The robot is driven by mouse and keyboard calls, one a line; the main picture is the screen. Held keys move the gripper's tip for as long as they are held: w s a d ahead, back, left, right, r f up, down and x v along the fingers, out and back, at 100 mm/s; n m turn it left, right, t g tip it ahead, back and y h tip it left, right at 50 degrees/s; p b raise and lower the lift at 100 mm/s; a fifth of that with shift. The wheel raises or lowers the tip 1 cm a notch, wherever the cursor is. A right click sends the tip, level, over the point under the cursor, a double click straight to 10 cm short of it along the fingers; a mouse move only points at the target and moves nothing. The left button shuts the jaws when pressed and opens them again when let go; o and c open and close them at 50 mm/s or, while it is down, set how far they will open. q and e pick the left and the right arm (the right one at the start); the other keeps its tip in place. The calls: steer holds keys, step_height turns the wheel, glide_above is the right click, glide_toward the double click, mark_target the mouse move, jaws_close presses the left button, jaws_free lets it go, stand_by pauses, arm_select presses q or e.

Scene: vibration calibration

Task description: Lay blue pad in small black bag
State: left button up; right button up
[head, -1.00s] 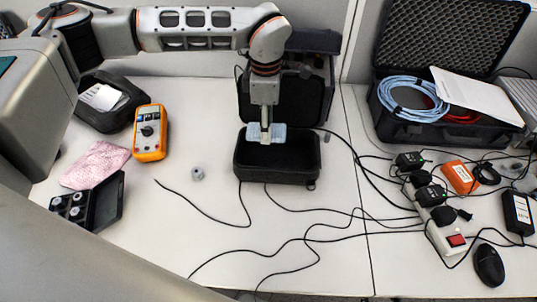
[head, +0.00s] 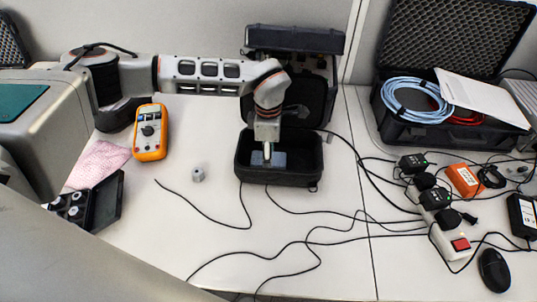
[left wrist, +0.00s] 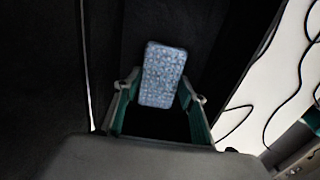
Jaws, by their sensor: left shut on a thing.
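The small black bag (head: 297,175) stands open in the middle of the table, its lid raised behind it. The blue pad (head: 280,159) is inside the bag's opening in the head view. My left gripper (head: 267,155) reaches down into the bag and is shut on the pad. In the left wrist view the patterned blue pad (left wrist: 162,75) sits between the two fingers (left wrist: 160,100) against the dark bag interior. Whether the pad touches the bag's floor cannot be told. My right gripper is not in view.
An orange multimeter (head: 150,132), a small grey cylinder (head: 198,174) and a pink cloth (head: 98,163) lie to the left. Loose black cables cross the table in front. A black case (head: 420,132) with blue cable, a power strip (head: 447,240) and a mouse (head: 493,270) are at right.

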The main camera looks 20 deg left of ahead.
arm_select(q)
steer(key=o, duration=0.8)
steer(key=shift+f, duration=0.1)
steer(key=shift+c, duration=0.2)
step_height(320, 180, up, 12)
steer(key=shift+p, duration=0.45)
